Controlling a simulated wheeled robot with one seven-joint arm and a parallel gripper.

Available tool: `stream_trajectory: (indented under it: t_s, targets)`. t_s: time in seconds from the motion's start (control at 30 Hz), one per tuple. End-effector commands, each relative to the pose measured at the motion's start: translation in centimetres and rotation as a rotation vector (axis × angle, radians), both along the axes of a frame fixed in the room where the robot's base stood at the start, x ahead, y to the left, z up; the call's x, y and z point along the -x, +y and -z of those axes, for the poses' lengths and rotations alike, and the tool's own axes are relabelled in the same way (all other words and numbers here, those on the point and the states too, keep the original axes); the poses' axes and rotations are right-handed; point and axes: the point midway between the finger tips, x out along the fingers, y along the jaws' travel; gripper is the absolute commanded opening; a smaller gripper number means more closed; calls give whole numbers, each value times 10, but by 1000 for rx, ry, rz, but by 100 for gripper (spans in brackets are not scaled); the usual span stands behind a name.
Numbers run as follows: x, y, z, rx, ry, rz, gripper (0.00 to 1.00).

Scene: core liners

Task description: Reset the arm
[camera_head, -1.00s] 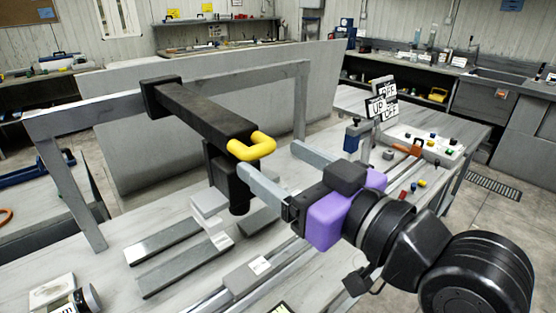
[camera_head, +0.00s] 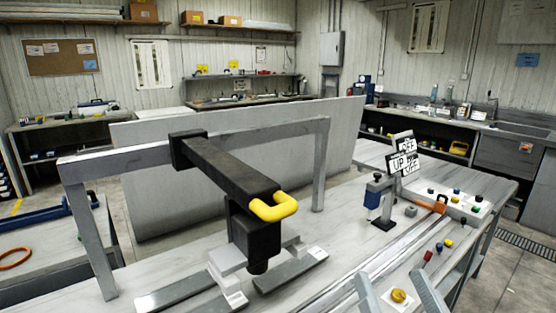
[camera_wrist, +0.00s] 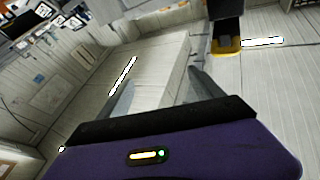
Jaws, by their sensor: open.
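My gripper (camera_head: 391,280) shows only as two grey fingers at the bottom edge of the head view, spread apart with nothing held between them. In the wrist view its fingers (camera_wrist: 162,90) are also apart, above the purple gripper body. The yellow handle (camera_head: 272,206) sits on the end of the black arm (camera_head: 228,163) of a frame-mounted press, to the left of my gripper and clear of it. The yellow handle also shows at the upper right of the wrist view (camera_wrist: 227,46). The rest of my arm is out of the head view.
The grey frame (camera_head: 318,165) of the press stands on the bench. Signs (camera_head: 404,160), a blue-and-black stand (camera_head: 379,205), an orange handle (camera_head: 433,206) and a panel with coloured knobs (camera_head: 466,203) are at the right. A yellow knob (camera_head: 398,296) is near my fingers.

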Motion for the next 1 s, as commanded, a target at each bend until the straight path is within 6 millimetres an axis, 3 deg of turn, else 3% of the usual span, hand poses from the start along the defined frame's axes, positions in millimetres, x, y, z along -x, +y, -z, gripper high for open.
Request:
stream_trajectory:
  t_s: [0.1, 0.4, 0.8, 1.0]
  targets:
    - [28, -12, 38, 7, 40, 52, 76]
    - [111, -32, 112, 76, 149, 139, 76]
    - [237, -40, 192, 205, 421, 145, 76]
    - [281, -42, 217, 228, 556, 128, 76]
